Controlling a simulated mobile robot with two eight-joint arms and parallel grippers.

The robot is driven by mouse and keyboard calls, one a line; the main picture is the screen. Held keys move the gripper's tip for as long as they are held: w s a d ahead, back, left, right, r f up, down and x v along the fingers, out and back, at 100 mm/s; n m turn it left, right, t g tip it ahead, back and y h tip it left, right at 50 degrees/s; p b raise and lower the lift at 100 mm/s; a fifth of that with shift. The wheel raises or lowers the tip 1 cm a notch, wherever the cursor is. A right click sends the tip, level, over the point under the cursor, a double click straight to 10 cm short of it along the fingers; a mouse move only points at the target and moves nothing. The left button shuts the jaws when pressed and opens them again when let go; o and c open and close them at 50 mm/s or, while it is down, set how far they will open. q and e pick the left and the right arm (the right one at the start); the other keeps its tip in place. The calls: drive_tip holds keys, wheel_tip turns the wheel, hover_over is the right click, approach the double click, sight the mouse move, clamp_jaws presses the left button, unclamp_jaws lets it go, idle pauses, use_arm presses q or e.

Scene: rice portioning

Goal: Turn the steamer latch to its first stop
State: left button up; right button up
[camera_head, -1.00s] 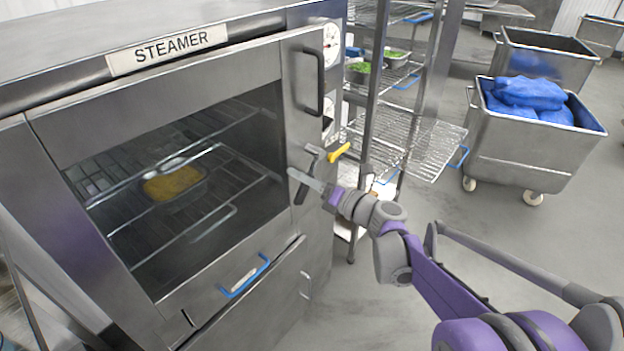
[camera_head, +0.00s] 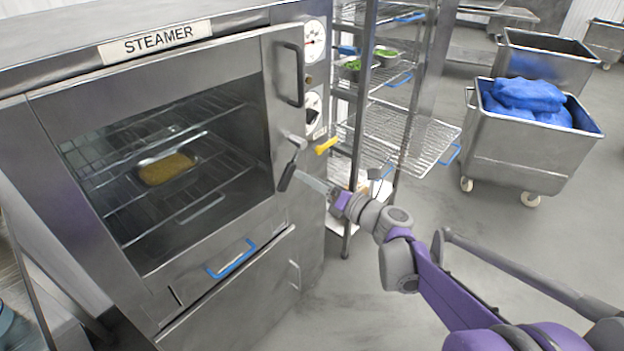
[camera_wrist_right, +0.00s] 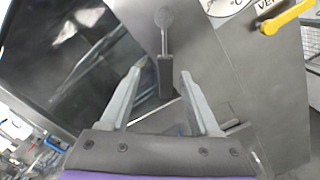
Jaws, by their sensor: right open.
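The steamer (camera_head: 55,80) stands at the left with its glass door closed. Its latch (camera_head: 288,172) is a dark handle on a grey pivot at the door's right edge, tilted down and slightly left in the head view. In the right wrist view the latch (camera_wrist_right: 165,75) hangs from its round pivot, its dark grip reaching between the fingertips. My right gripper (camera_head: 318,184) is at the latch; in the wrist view the gripper (camera_wrist_right: 160,75) is open, with a gap visible on both sides of the handle. My left gripper is not in view.
A yellow handle (camera_head: 326,146) sticks out close to the right of the latch and also shows in the wrist view (camera_wrist_right: 287,17). A wire rack (camera_head: 405,135) stands beside the steamer. A wheeled bin (camera_head: 515,150) with blue bags stands farther right on open floor.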

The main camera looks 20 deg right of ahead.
sight(286, 178)
drive_tip(key=shift+w+a, duration=0.1)
drive_tip(key=shift+w, duration=0.05)
drive_tip(key=shift+c, duration=1.2)
drive_tip(key=shift+f+n, duration=0.15)
drive_tip(key=shift+n, duration=0.15)
drive_tip(key=shift+c, duration=1.1)
drive_tip(key=shift+s+f+n+h+p, duration=0.2)
drive_tip(key=shift+f+n+h+p, duration=0.15)
drive_tip(key=shift+n, duration=0.25)
drive_tip(key=shift+c, duration=1.2)
drive_tip(key=f+n+h, duration=0.1)
drive_tip(key=n, duration=0.2)
drive_tip(key=s+f+n+h+p, duration=0.1)
drive_tip(key=n, duration=0.2)
drive_tip(key=s+d+n+h+p, duration=0.1)
drive_tip(key=n+h, duration=0.1)
drive_tip(key=n, duration=0.1)
drive_tip(key=shift+s+d+f+n+g, duration=0.1)
drive_tip(key=shift+s+f+n+g, duration=0.05)
drive_tip(key=shift+f+n+g, duration=0.2)
clamp_jaws()
drive_tip(key=w+a+n+h+p, duration=0.1)
drive_tip(key=w+a+n+p, duration=0.1)
drive_tip(key=w+n, duration=0.2)
drive_tip(key=shift+w+a+f, duration=0.3)
drive_tip(key=shift+w+a, duration=0.1)
drive_tip(key=shift+w, duration=1.25)
